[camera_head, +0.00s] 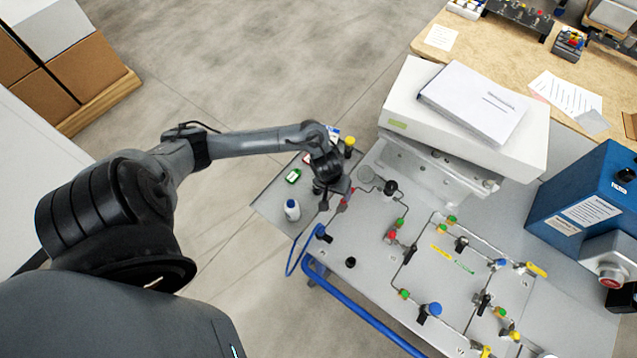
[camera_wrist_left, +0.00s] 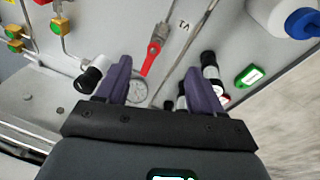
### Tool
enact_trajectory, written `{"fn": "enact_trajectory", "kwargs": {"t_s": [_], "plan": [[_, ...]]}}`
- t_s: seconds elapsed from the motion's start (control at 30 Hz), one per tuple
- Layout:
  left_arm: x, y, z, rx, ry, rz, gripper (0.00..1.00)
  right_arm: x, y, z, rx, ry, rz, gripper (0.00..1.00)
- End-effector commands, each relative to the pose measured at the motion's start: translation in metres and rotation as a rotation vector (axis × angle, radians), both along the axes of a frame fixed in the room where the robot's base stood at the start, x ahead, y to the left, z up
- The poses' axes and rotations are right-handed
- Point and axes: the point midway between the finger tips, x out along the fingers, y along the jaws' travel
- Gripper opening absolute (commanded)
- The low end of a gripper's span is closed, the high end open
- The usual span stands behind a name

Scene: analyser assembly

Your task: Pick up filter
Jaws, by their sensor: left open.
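My left gripper (camera_head: 328,188) is over the left end of the grey panel, beside the small side tray. In the left wrist view, its purple fingers (camera_wrist_left: 158,68) are apart, with nothing held between them. A red-handled part (camera_wrist_left: 150,58) and a round gauge (camera_wrist_left: 137,91) show in the gap between the fingers. A black-and-white cylindrical part (camera_wrist_left: 209,66) lies right beside the right finger, partly hidden by it. Another black-and-white part (camera_wrist_left: 90,76) is beside the left finger. I cannot tell for sure which part is the filter. My right gripper is not in view.
A yellow-capped item (camera_head: 349,143) is behind the gripper. The panel (camera_head: 350,300) carries tubing and several valves. A white box (camera_head: 400,112) stands behind; a blue unit (camera_head: 580,195) stands right.

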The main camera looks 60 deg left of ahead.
Motion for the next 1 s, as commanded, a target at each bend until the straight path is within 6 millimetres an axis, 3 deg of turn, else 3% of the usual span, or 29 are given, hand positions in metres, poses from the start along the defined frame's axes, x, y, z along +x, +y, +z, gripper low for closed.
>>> {"fn": "enact_trajectory", "kwargs": {"t_s": [0.03,0.1,0.3,0.7,1.0], "plan": [[0.0,0.024,-0.006,0.004,0.039,0.08,0.67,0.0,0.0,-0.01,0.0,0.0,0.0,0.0],[-0.006,0.048,-0.007,-0.001,0.093,0.186,0.67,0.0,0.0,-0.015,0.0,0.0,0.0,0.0],[-0.018,0.089,-0.004,-0.003,0.187,0.392,0.67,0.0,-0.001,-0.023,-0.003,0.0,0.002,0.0],[-0.022,0.096,-0.048,-0.002,0.21,0.443,0.67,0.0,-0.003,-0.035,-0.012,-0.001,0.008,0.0],[-0.022,0.094,-0.065,-0.002,0.208,0.441,0.67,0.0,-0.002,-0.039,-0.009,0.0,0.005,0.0]]}}
